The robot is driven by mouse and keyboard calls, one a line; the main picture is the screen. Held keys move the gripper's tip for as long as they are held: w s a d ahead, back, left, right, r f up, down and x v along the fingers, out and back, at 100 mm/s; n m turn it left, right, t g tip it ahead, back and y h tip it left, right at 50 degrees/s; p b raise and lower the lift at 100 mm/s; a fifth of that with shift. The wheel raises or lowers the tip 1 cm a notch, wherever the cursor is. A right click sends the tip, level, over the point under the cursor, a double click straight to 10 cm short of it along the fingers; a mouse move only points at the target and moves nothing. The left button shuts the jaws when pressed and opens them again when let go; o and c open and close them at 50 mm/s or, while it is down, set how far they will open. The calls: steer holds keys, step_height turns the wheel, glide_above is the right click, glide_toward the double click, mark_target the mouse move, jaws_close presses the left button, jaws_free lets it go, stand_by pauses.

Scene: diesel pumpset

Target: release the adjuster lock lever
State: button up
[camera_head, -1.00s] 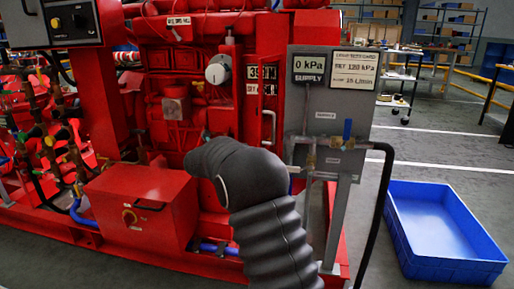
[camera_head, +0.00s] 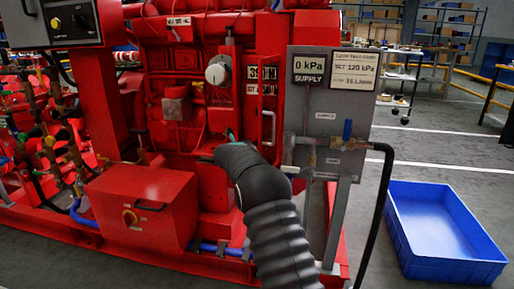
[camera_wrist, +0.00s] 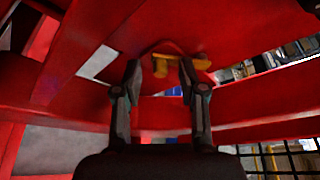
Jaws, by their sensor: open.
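My gripper (camera_wrist: 160,68) is open in the wrist view, its two dark fingers apart and pointing at a red part of the pumpset. A small yellow-orange piece with a stem and a crossbar (camera_wrist: 162,66) shows between and just beyond the fingertips; it may be the lock lever, but I cannot tell for sure. I see no contact with it. In the head view my gripper (camera_head: 219,147) is mostly hidden behind my dark arm, in front of the red engine (camera_head: 185,110).
A grey panel (camera_head: 322,125) with supply and set-point readouts, a blue-handled valve (camera_head: 347,129) and a black hose (camera_head: 386,185) stands right of my arm. A red box (camera_head: 140,205) is low left. A blue crate (camera_head: 440,225) sits on the floor at right.

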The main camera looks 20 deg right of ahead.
jaws_close()
